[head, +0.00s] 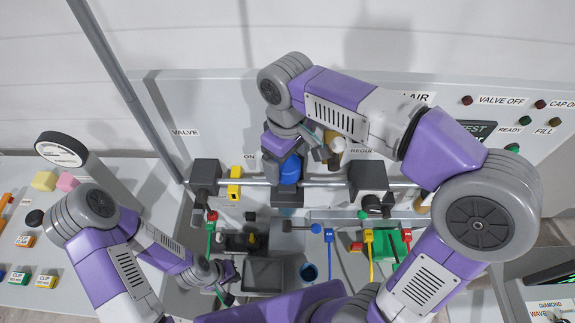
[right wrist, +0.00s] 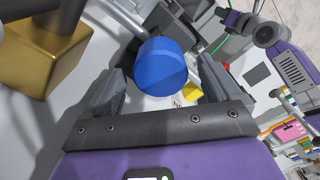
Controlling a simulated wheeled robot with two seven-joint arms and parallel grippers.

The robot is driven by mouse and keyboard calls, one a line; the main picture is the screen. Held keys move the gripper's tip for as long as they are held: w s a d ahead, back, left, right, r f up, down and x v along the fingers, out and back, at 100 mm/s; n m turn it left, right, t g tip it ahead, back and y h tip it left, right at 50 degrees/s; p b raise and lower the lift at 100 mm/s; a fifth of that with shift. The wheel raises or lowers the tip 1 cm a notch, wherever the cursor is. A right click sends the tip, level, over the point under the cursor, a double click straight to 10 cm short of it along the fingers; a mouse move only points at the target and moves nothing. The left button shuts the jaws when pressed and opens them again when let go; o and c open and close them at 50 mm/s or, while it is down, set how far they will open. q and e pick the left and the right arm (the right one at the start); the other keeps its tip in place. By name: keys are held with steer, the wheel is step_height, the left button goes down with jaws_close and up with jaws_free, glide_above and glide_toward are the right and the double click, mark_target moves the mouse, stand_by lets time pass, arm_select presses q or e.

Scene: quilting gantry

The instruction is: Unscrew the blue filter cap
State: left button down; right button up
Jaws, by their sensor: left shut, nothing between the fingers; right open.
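The blue filter cap (head: 290,170) is on the pipe at the middle of the panel, partly hidden by my right gripper in the head view. In the right wrist view the round blue cap (right wrist: 161,66) sits between the two open fingers of my right gripper (right wrist: 163,82), with a visible gap toward the right finger. Whether either finger touches it I cannot tell. My left gripper (head: 226,285) is shut and empty, low at the left near the dark tray, well away from the cap.
A horizontal pipe (head: 331,184) runs between dark blocks (head: 206,175) on both sides of the cap. A brass-coloured block (right wrist: 38,62) is close at the left in the right wrist view.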

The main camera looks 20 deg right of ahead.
steer(key=m, duration=1)
steer(key=shift+p, duration=0.35)
steer(key=c, duration=1.4)
steer(key=shift+o, duration=0.2)
steer(key=shift+n+p, duration=0.45)
steer(key=shift+n, duration=1.25)
steer(key=shift+n+p, duration=0.35)
steer(key=shift+n, duration=1.55)
